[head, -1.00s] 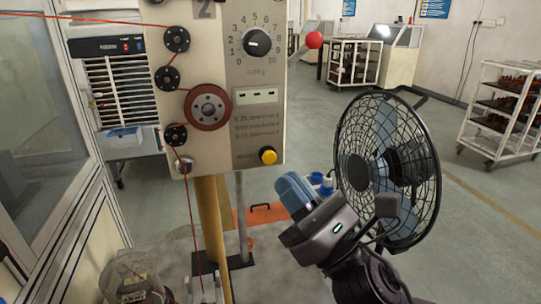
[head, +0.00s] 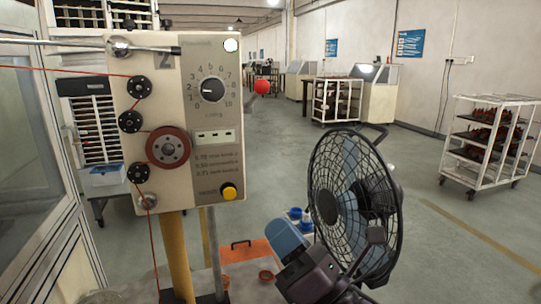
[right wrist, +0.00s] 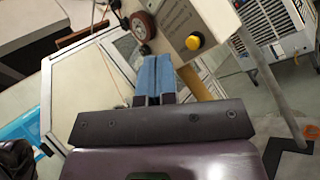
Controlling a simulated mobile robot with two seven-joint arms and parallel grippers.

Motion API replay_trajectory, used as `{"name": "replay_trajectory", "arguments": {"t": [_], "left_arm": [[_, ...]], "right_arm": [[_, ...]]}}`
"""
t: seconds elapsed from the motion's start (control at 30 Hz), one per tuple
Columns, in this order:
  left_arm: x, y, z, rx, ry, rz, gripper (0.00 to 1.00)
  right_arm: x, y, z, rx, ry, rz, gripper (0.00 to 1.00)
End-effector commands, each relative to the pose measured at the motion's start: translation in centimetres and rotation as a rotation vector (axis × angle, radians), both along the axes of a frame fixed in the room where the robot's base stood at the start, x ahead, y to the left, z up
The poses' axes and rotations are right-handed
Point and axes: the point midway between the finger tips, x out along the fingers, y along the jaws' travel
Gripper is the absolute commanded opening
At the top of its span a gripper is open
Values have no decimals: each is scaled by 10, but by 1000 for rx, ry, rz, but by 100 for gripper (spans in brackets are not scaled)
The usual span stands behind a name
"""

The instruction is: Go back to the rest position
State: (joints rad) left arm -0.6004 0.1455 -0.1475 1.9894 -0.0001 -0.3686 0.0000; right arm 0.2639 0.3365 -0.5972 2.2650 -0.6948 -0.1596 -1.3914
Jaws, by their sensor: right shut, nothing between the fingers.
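My right gripper (head: 287,240) is in the lower middle of the head view, in front of the fan and right of the machine's yellow post. Its blue fingers are shut together with nothing between them. The fingers also show in the right wrist view (right wrist: 158,78), with the machine panel beyond them. The winding machine's panel (head: 190,125) carries a dial, a yellow button, several black pulleys and a dark red wheel (head: 168,148). A red wire runs over the pulleys and down. My left gripper is not in view.
A black fan (head: 352,205) stands close beside my right gripper. An orange tray (head: 247,252) lies behind it. A white rack cart (head: 490,150) stands at the right, with another (head: 338,101) farther back. The grey floor between them is open.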

Motion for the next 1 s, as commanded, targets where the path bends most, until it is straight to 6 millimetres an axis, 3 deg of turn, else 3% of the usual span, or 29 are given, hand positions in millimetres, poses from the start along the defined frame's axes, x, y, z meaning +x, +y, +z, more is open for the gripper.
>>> {"name": "replay_trajectory", "arguments": {"t": [0.27, 0.43, 0.6, 0.73, 0.87, 1.0], "left_arm": [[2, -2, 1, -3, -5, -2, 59], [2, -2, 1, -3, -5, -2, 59], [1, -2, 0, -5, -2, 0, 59], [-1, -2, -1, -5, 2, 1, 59], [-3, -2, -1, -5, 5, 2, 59], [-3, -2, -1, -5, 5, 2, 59]], "right_arm": [[37, -25, -29, 399, 471, 211, 0], [59, -56, -74, 726, 792, 289, 0], [69, -100, -147, 1139, 1100, 306, 0], [60, -137, -211, 1457, 1265, 270, 0], [38, -173, -272, 1722, 1359, 193, 0], [0, -208, -333, 1922, 1399, 68, 0]]}}
